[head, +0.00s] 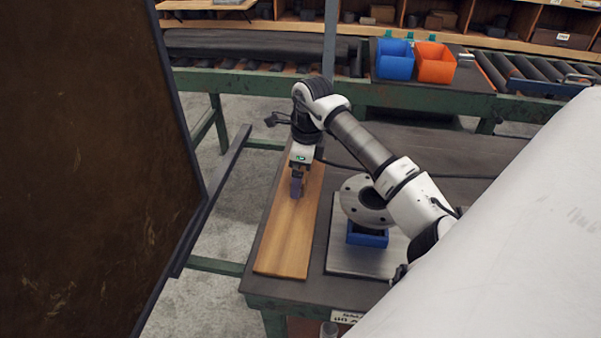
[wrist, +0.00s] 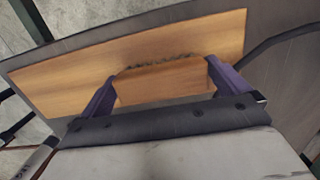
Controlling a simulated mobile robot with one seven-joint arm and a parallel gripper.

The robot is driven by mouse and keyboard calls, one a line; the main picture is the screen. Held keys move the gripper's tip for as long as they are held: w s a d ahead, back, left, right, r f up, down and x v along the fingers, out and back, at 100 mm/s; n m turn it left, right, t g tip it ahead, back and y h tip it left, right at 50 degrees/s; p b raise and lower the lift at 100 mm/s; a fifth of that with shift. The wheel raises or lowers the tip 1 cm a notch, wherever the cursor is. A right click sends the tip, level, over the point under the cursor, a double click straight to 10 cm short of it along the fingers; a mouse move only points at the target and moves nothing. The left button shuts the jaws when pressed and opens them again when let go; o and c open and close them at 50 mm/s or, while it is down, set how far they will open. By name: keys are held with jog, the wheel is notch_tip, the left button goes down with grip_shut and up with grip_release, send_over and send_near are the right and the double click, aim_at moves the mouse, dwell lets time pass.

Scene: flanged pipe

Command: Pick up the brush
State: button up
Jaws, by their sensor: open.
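The brush (wrist: 165,82) is a light wooden block with a dark bristle edge on its far side in the wrist view. It lies over the wooden board (head: 284,240). My gripper (head: 297,190) points down over the board. In the wrist view its two purple fingers (wrist: 165,88) stand open on either side of the brush. I cannot tell whether they touch it. In the head view I cannot make out the brush; my gripper appears to cover it.
A dark panel (head: 90,150) fills the left.

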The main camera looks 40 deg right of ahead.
jog(key=shift+c, duration=0.3)
jog(key=c, duration=0.7)
notch_tip(320, 180, up, 20)
jog(key=b, duration=0.3)
jog(key=o, duration=0.3)
jog(key=shift+c, duration=0.8)
